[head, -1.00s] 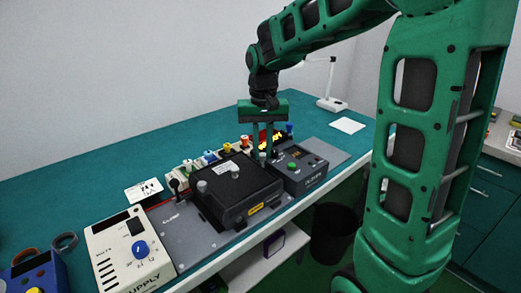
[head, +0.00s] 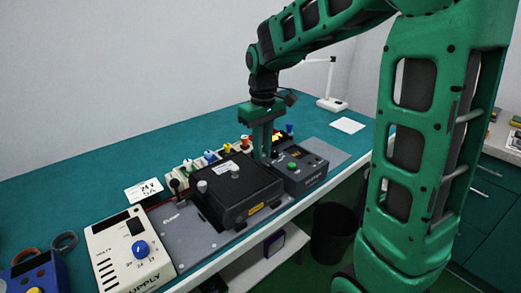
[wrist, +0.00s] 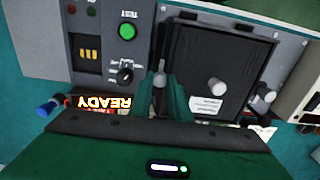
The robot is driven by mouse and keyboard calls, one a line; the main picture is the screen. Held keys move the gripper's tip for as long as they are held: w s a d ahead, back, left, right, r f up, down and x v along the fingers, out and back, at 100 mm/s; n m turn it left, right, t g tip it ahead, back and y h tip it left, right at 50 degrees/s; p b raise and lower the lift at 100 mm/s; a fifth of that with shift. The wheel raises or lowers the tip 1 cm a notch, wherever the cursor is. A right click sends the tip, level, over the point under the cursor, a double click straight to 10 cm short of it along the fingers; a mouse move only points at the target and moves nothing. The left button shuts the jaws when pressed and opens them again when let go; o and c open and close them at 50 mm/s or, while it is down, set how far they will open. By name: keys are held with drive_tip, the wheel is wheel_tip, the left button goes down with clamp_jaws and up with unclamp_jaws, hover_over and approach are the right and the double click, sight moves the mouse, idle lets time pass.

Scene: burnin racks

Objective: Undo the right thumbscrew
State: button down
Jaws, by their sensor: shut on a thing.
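The right thumbscrew (wrist: 159,80) is a small silver knob at the edge of the black lidded box (wrist: 222,50). In the wrist view it sits between the fingertips of my gripper (wrist: 160,84), which is shut on it. In the head view my gripper (head: 263,160) points down at the right end of the black box (head: 232,205), and its fingers mostly hide the right thumbscrew. Another silver knob (head: 202,186) stands at the box's left side, and a pale knob (head: 233,169) is on its lid.
A dark control box (head: 301,170) with a green button stands close on the right. A lit READY display (wrist: 103,102) and a row of coloured connectors (head: 209,156) lie behind. A cream supply unit (head: 128,252) is at the front left. The teal bench is clear at the back.

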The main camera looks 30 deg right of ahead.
idle(0.4)
drive_tip(key=c, duration=1.7)
unclamp_jaws()
drive_tip(key=shift+o, duration=0.2)
drive_tip(key=shift+r, duration=0.1)
wheel_tip(320, 180, up, 11)
drive_tip(key=shift+f, duration=0.2)
drive_tip(key=s+d+f+m, duration=0.3)
drive_tip(key=s+f, duration=0.1)
drive_tip(key=s, duration=0.5)
drive_tip(key=s+d+f+m, duration=0.3)
drive_tip(key=s+d+f, duration=0.1)
drive_tip(key=s, duration=0.5)
drive_tip(key=s+d+f+m, duration=0.3)
drive_tip(key=s+f, duration=0.1)
drive_tip(key=s, duration=0.6)
drive_tip(key=shift+d+f, duration=0.2)
drive_tip(key=shift+f, duration=0.2)
